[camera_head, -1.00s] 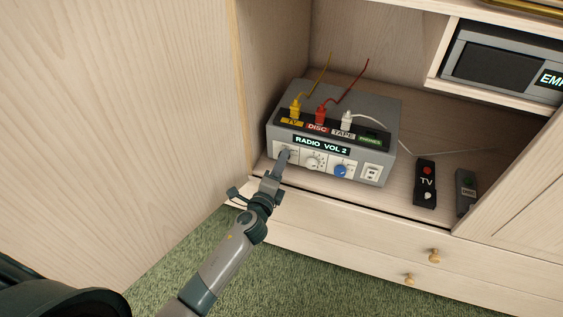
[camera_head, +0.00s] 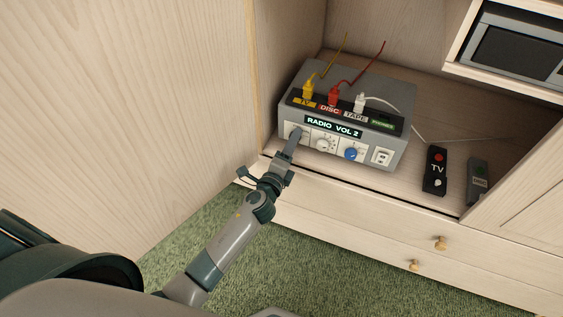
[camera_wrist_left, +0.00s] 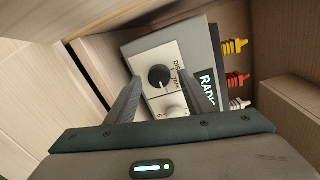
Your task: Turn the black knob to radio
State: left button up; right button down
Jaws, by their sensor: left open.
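The black knob (camera_wrist_left: 159,76) is round and sits on a white plate at one end of the grey box's front. In the left wrist view, words beside it include DISC and TAPE. The grey box (camera_head: 400,152) stands in the open cabinet, and its display (camera_head: 333,127) reads RADIO VOL 2. My left gripper (camera_wrist_left: 160,78) is open, its fingers on either side of the knob in that view, with gaps visible. In the head view the left gripper (camera_head: 297,136) is in front of the box's left end and mostly hides the knob. My right gripper is not in view.
Beside the knob are a white knob (camera_head: 324,144), a blue knob (camera_head: 351,153) and a white switch (camera_head: 382,157). Yellow, red and white plugs stand on top. A TV remote (camera_head: 435,172) and a DISC remote (camera_head: 478,181) lie right. A wooden door (camera_head: 130,100) stands left.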

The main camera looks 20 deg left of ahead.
pick_arm(q)
jog(key=s+r+b, duration=0.1)
jog(key=s, duration=1.6)
jog(key=shift+a, duration=0.25)
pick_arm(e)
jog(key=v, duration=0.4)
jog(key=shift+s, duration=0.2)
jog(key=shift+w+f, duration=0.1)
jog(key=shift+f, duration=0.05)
pick_arm(q)
jog(key=s+f+n+g+p, duration=0.2)
jog(key=f+n+g+p, duration=0.15)
jog(key=f, duration=0.45)
jog(key=s+f+n+g+p, duration=0.25)
jog(key=f+n, duration=0.25)
jog(key=f, duration=0.3)
jog(key=s+f+n+g+p, duration=0.4)
jog(key=s+f+n, duration=0.6)
jog(key=s+f, duration=0.5)
jog(key=shift+s+d+f+g+h, duration=0.15)
jog(key=shift+s+f+g+h, duration=0.2)
jog(key=shift+s+g, duration=0.45)
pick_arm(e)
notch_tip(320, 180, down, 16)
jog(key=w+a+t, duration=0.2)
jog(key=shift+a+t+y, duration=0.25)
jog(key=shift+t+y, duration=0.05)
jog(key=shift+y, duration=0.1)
